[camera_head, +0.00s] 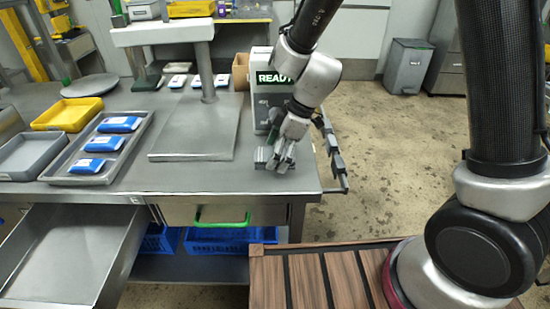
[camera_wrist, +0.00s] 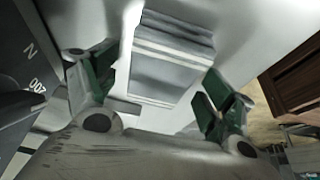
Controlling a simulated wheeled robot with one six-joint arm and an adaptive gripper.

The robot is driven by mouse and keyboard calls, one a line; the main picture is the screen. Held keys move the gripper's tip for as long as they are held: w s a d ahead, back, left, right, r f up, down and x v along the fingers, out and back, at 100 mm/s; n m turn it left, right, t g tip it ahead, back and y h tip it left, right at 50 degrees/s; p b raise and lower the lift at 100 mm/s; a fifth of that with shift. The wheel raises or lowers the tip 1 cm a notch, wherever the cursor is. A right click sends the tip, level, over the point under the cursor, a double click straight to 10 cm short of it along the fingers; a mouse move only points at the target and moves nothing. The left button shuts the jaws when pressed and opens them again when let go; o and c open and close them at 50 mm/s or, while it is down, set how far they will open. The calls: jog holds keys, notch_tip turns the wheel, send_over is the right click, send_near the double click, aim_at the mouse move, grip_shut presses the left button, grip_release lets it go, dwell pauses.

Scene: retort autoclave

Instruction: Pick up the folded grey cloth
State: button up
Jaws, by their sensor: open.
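The folded grey cloth (camera_wrist: 165,72) lies on the steel table in the wrist view, its folded layers showing along the edge. My gripper (camera_wrist: 160,88) is open, with its green-padded fingers on either side of the cloth and visible gaps to both. In the head view the cloth (camera_head: 262,155) is a small grey patch near the table's front right corner, partly hidden by my gripper (camera_head: 280,163). I cannot tell how far the fingertips are above the tabletop.
A steel scale plate (camera_head: 198,140) is to the left. A tray (camera_head: 62,176) holds blue-and-white packs. A drawer (camera_head: 75,255) is pulled open at the front left.

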jog(key=shift+c, duration=0.2)
jog(key=c, duration=1.1)
jog(key=shift+o, duration=0.2)
